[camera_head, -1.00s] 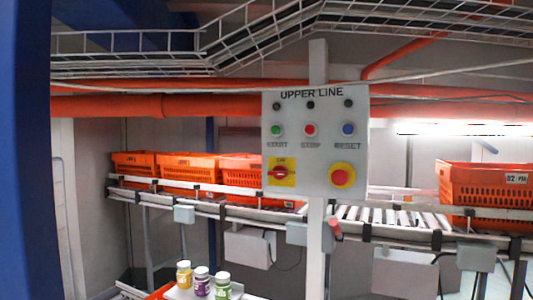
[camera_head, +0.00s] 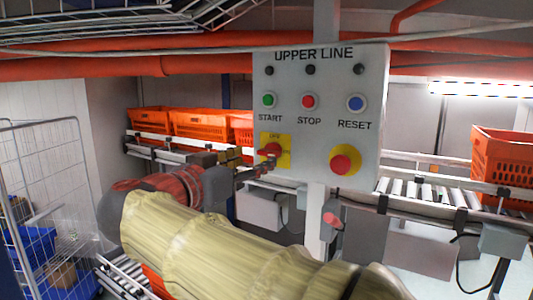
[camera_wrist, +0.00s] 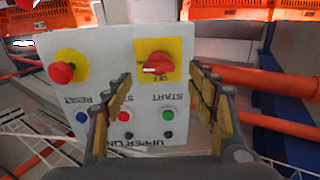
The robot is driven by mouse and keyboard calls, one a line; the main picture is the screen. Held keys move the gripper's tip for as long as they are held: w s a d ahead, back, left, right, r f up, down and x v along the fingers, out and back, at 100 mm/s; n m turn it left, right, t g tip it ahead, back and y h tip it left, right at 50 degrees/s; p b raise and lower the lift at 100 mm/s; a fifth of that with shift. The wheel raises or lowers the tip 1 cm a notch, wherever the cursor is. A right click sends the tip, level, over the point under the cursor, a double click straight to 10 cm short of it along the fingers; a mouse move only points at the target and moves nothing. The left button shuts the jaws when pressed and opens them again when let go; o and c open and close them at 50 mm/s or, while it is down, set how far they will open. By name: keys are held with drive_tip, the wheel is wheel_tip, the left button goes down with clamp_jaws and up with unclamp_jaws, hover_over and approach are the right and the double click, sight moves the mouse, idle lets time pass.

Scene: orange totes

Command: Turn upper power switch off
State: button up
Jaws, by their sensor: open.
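The upper line panel (camera_head: 318,110) is a pale box lettered "UPPER LINE". Its power switch (camera_head: 271,149) is a red rotary knob on a yellow plate at the panel's lower left. In the upside-down wrist view, the switch (camera_wrist: 157,62) shows a knob lying roughly horizontal with a white mark, and OFF lettered beside it. My gripper (camera_head: 255,168) is open in front of the panel, close to the switch and partly overlapping its plate. In the wrist view, the fingers of my gripper (camera_wrist: 161,82) stand on either side of the switch. I see no contact with the knob.
A red stop button (camera_head: 342,164) on yellow sits right of the switch. START (camera_head: 269,100), STOP (camera_head: 308,102) and RESET (camera_head: 355,103) buttons are above. Orange totes (camera_head: 200,124) stand on a conveyor behind. A wire cage trolley (camera_head: 45,200) is at the left.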

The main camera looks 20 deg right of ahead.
sight(265, 154)
drive_tip(key=p+x, duration=0.1)
drive_tip(key=x, duration=0.6)
drive_tip(key=shift+s+p, duration=0.1)
drive_tip(key=shift+p, duration=0.25)
drive_tip(key=shift+c, duration=0.6)
drive_tip(key=c, duration=1.1)
